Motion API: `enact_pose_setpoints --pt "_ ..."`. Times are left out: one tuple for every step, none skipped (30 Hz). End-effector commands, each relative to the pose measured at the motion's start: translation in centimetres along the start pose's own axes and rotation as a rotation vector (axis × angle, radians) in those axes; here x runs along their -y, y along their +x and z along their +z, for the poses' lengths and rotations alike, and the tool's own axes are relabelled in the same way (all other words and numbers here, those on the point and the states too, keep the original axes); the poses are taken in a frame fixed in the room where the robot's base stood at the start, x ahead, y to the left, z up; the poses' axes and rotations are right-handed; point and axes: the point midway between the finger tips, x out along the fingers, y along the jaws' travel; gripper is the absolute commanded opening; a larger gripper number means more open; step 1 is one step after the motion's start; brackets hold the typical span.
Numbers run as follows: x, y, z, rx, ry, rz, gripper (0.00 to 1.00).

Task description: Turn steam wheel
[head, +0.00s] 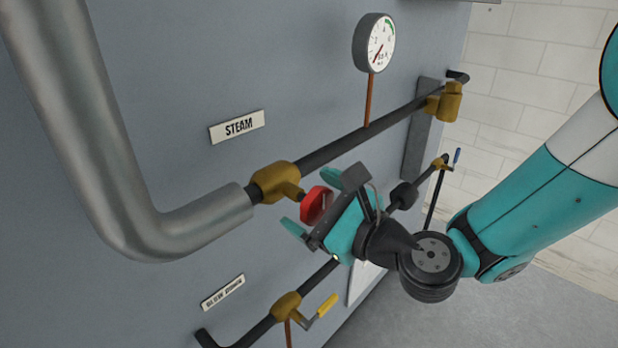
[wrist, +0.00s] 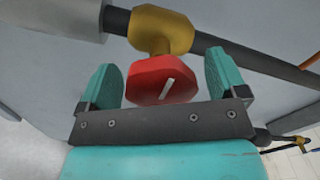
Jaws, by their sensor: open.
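The red steam wheel (head: 316,205) sits on a brass valve (head: 277,183) on the dark pipe, below and right of the STEAM label (head: 237,127). In the wrist view the wheel (wrist: 162,79) shows a pale slot mark, tilted, on its face. My gripper (head: 308,201) is open at the wheel. In the wrist view its two teal fingers (wrist: 163,82) stand on either side of the wheel, with a gap visible at each side. The gripper body hides part of the wheel in the head view.
A thick silver pipe (head: 95,130) bends in from the left. A pressure gauge (head: 376,43) stands above the steam pipe. A lower pipe carries a brass valve with a yellow lever (head: 322,308). The panel (head: 310,60) lies close behind the pipes.

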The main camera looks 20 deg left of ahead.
Motion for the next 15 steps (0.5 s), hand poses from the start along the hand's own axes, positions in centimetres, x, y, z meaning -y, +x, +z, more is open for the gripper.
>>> enact_pose_setpoints --pt "0.06 0.48 0.27 0.0 -0.002 0.002 0.91" --pt "0.04 0.69 0.25 0.001 -0.001 0.002 0.91" --pt "-0.01 0.9 0.18 0.001 0.0 0.002 0.91" --pt "-0.03 1.01 0.12 0.0 0.0 0.002 0.91" --pt "-0.04 1.1 0.06 0.0 0.0 0.001 0.91" --pt "-0.05 1.18 0.01 0.0 -0.001 0.001 0.91" --pt "-0.05 1.21 -0.02 0.0 -0.001 0.001 0.91" --pt "-0.06 1.22 -0.04 0.0 -0.001 0.0 0.91" --pt "-0.07 1.22 -0.06 0.0 -0.001 0.0 0.91" --pt "-0.07 1.21 -0.07 0.0 -0.001 0.0 0.91" --pt "-0.07 1.2 -0.07 0.0 -0.001 0.0 0.91" --pt "-0.07 1.19 -0.07 0.0 -0.001 0.0 0.91" --pt "-0.06 1.19 -0.07 0.0 0.0 0.0 0.91" --pt "-0.06 1.19 -0.06 0.0 0.0 0.0 0.84" --pt "-0.06 1.18 -0.06 0.0 0.0 0.0 0.75"
